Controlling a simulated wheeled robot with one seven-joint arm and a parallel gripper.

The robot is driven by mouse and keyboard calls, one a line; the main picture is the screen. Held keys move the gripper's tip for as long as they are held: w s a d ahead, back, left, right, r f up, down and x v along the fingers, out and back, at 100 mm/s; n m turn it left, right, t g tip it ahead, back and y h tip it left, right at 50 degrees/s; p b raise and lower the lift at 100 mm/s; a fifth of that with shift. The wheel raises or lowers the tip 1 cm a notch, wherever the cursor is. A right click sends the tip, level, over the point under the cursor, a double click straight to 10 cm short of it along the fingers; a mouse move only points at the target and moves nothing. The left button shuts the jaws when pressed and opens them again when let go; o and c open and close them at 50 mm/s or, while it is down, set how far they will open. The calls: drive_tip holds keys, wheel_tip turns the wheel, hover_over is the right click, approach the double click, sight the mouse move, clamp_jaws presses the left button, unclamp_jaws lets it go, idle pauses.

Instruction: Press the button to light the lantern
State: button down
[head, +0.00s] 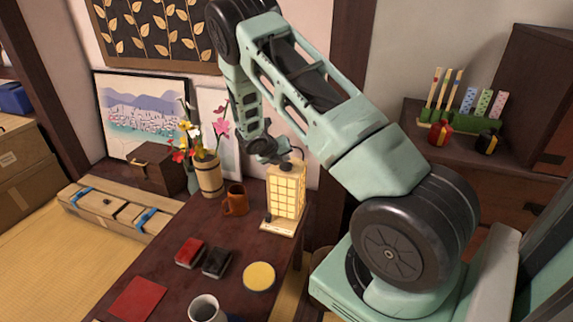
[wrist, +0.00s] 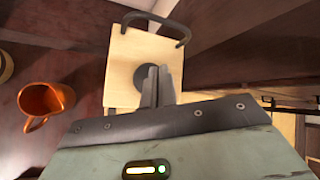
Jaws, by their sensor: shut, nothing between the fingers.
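The lantern (head: 288,192) stands on the dark table in the head view, a pale wooden frame with glowing yellow panels. A small dark knob (head: 268,217) shows at its base on the left. In the wrist view, the lantern's pale square top (wrist: 136,48) has a black curved handle (wrist: 165,22) and a dark round disc (wrist: 121,76), partly hidden by my fingers. I cannot tell which of these is the button. My gripper (wrist: 157,72) is shut and empty, above the lantern's top. In the head view my gripper (head: 266,151) points down beside the handle; contact cannot be told.
An orange-brown mug (head: 236,202) stands left of the lantern and also shows in the wrist view (wrist: 42,101). A flower vase (head: 208,176) is behind it. Red and black boxes (head: 190,252), a yellow disc (head: 259,277) and a grey cup (head: 205,308) lie nearer.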

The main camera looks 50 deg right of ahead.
sight(284, 167)
wheel_tip(284, 167, up, 6)
drive_tip(key=p, duration=0.5)
drive_tip(key=shift+p, duration=0.4)
drive_tip(key=s+a+r+m+y+p, duration=0.1)
drive_tip(key=s+a+r+m+y, duration=0.25)
drive_tip(key=a, duration=0.75)
drive_tip(key=s+a+r+m+y, duration=0.15)
drive_tip(key=a+r+m, duration=0.4)
drive_tip(key=a, duration=0.55)
drive_tip(key=s+a+r+m+y+p, duration=0.1)
drive_tip(key=s+a+r+m, duration=0.2)
drive_tip(key=a+r, duration=0.5)
drive_tip(key=s+a+r+m+y, duration=0.2)
drive_tip(key=s+a+r+m, duration=0.1)
drive_tip(key=s+a, duration=0.6)
drive_tip(key=s+a+r+m+y+p, duration=0.1)
drive_tip(key=s+a+r+m, duration=0.2)
drive_tip(key=s, duration=1)
drive_tip(key=a+m, duration=0.2)
drive_tip(key=a, duration=0.3)
drive_tip(key=shift+s+a+g+y, duration=0.2)
drive_tip(key=shift+a+g+y, duration=0.1)
drive_tip(key=shift+a+y, duration=0.1)
